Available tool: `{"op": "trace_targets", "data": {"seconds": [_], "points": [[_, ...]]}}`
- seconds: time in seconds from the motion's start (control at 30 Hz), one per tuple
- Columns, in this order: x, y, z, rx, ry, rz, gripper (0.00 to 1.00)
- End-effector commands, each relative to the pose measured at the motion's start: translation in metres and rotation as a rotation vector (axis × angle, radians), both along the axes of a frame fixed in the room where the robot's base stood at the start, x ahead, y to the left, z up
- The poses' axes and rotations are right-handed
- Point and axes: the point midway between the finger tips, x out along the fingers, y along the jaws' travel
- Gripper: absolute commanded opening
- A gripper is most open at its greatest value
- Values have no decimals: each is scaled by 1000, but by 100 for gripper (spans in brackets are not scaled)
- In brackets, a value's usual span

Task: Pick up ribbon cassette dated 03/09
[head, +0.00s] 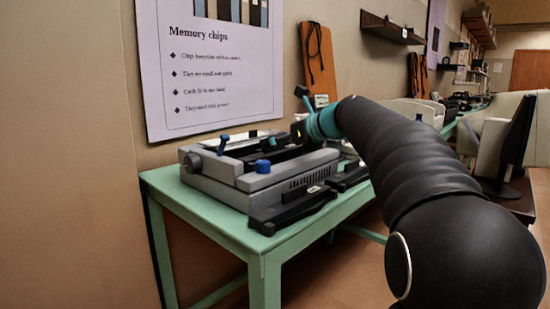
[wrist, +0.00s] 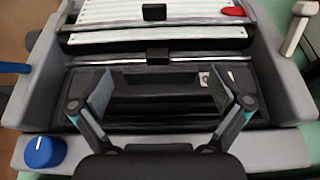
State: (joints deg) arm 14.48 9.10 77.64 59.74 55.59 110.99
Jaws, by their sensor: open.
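A black ribbon cassette (head: 290,210) with a small pale label lies on the table along the printer's front. A second dark cassette-like piece (head: 348,179) lies behind it to the right. The dates cannot be read. In the wrist view, a long dark part (wrist: 160,108), perhaps a cassette, lies in the grey printer's (wrist: 290,95) open bay, with a small pale mark near its right end. My gripper (wrist: 160,92) is open above this bay, its fingers spread wide and nothing clearly held between them. In the head view, the arm mostly hides it over the printer (head: 265,180).
The printer stands on a green table (head: 235,235) against the wall. It has a blue knob (head: 263,166), also in the wrist view (wrist: 40,152), and a blue lever (head: 223,143). A poster (head: 210,70) hangs behind. The table's front left corner is bare.

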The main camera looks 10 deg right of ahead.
Motion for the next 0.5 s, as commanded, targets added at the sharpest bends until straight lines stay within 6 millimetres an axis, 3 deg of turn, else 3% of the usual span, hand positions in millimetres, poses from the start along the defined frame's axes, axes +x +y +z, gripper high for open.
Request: {"op": "trace_targets", "data": {"seconds": [0.1,0.33,0.37,0.5], "points": [[11,9,-6,0,1,2,100],[13,10,-7,0,0,0,100],[13,10,-7,1,1,0,98],[13,10,-7,0,0,0,62]]}}
